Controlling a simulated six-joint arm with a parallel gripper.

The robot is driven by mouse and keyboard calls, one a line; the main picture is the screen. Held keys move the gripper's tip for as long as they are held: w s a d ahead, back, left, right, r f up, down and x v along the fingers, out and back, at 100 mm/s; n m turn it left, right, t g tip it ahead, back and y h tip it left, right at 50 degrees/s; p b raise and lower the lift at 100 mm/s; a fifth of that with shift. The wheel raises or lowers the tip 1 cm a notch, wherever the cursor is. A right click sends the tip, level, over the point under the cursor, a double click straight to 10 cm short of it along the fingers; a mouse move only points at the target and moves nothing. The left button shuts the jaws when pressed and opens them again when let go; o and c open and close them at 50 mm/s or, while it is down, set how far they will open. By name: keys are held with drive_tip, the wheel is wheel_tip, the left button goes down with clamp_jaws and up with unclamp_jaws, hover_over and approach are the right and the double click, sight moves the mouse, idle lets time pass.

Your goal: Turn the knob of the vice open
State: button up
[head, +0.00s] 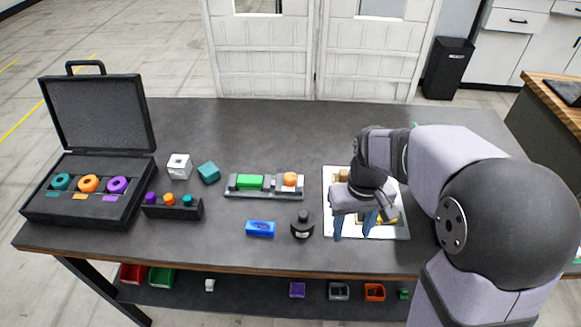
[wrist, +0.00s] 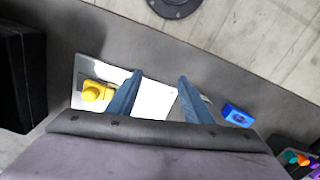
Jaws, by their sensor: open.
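A grey fixture (head: 235,192) that looks like the vice lies mid-table in the head view, with a green block (head: 249,182) in it and an orange round knob (head: 290,179) at its right end. My gripper (head: 354,224) is to the right of it, over a white plate (head: 397,233), pointing down with its blue fingers apart and nothing between them. In the wrist view, my gripper (wrist: 160,76) is open above the white plate (wrist: 150,103), beside a yellow part (wrist: 95,91). The vice does not show in the wrist view.
A blue block (head: 260,228) and a black round object (head: 302,227) stand in front of the vice. To the left are a teal cube (head: 208,173), a white cube (head: 179,166), a peg holder (head: 172,210) and an open black case (head: 90,213). The table behind the vice is clear.

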drive_tip(key=w+a+r+n+p, duration=0.35)
drive_tip(key=w+a, duration=0.35)
drive_tip(key=w, duration=0.4)
drive_tip(key=n+p, duration=0.1)
drive_tip(key=n, duration=0.2)
approach(291, 176)
drive_tip(key=shift+s+d+f+m, duration=0.25)
drive_tip(key=shift+d+f, duration=0.2)
drive_tip(key=shift+w+a, duration=0.3)
drive_tip(key=shift+a, duration=0.25)
drive_tip(key=shift+f, duration=0.1)
drive_tip(key=shift+f+p, duration=1.45)
drive_tip(key=shift+f, duration=2.1)
drive_tip(key=c, duration=1.1)
drive_tip(key=shift+o, duration=0.2)
